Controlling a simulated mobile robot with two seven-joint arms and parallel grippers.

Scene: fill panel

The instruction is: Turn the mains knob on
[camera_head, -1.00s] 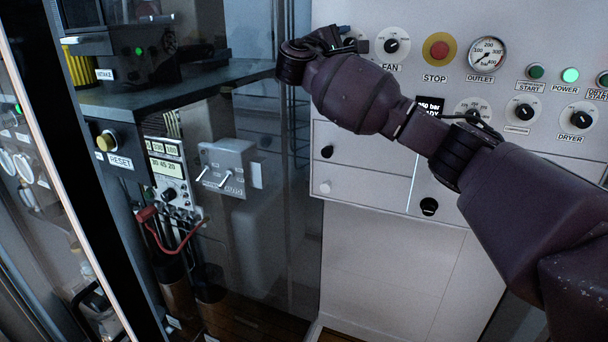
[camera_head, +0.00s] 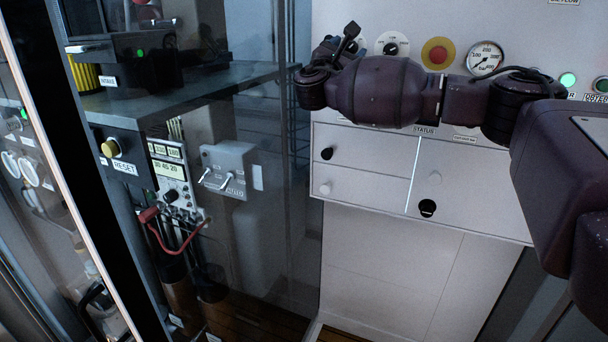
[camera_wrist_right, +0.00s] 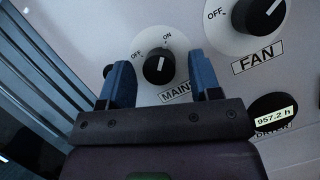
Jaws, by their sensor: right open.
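The mains knob (camera_wrist_right: 158,69) is a black knob on a white dial marked OFF and ON, with a partly covered MAINS label below. In the right wrist view its white mark points roughly upward, nearer to ON than to OFF. My right gripper (camera_wrist_right: 158,62) is open, its two blue fingers on either side of the knob with gaps showing; I cannot tell how deep they reach. In the head view the right gripper (camera_head: 343,47) is at the panel's upper left, and it and the wrist mostly hide the mains knob. My left gripper is not in view.
The fan knob (camera_wrist_right: 259,14) is close on the right, with an hour display (camera_wrist_right: 272,115) below it. The red stop button (camera_head: 438,53) and outlet gauge (camera_head: 485,58) are farther right. A glass-fronted cabinet with a shelf (camera_head: 190,92) stands left of the panel.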

